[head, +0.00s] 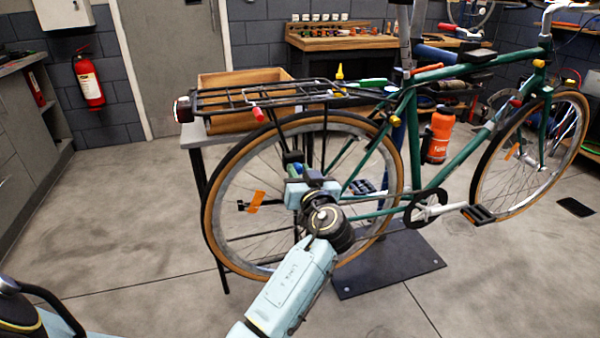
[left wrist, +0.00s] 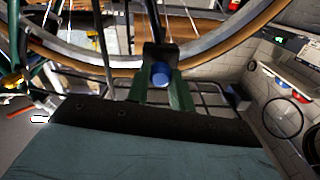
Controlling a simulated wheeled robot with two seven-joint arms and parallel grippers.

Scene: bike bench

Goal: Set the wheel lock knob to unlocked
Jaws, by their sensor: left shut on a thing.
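The green bike stands with its rear wheel (head: 212,222) on the left of the head view. My right gripper is not in view.
A black rear rack (head: 225,98) sits above the wheel, with a wooden box (head: 245,77) on a bench behind it. A dark stand plate (head: 385,268) lies on the floor under the bike. The floor at left is clear.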

